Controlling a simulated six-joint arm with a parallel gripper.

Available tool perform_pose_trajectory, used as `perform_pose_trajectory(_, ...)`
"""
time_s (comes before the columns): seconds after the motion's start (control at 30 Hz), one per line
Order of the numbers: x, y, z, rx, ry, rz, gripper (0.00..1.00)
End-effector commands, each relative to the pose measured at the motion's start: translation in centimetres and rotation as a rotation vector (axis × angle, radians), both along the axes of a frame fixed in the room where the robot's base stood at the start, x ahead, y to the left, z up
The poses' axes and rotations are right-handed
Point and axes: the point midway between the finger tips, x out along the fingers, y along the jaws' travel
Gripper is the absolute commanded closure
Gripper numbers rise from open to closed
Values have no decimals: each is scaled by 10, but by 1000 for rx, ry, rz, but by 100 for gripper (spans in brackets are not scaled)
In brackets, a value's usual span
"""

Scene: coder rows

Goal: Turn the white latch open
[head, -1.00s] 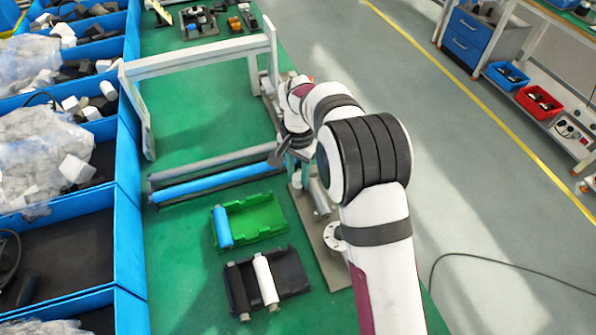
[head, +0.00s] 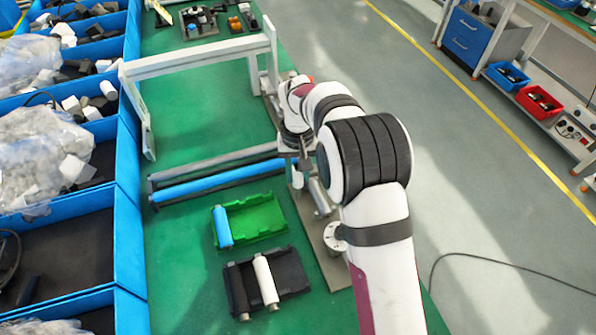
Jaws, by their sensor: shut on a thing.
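My gripper (head: 304,162) is at the right end of the roller fixture, low over the metal plate on the green bench. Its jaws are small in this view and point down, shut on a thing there. The white latch cannot be made out clearly; it is largely hidden at the jaws and behind my wrist. The fixture holds a blue roller (head: 220,181) and a grey roller (head: 215,161), lying side by side to the left of my gripper.
A white frame (head: 205,55) stands behind the rollers. A green tray (head: 262,222) with a blue roll and a black tray (head: 292,272) with white and black rolls lie in front. Blue bins (head: 126,210) line the left edge.

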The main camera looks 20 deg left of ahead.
Motion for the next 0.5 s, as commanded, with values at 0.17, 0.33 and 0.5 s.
perform_pose_trajectory(0.17, -1, 0, 1, -1, 3, 22, 100)
perform_pose_trajectory(0.33, -1, 0, 1, 0, 2, 28, 100)
perform_pose_trajectory(0.5, -1, 0, 1, 0, 2, 28, 100)
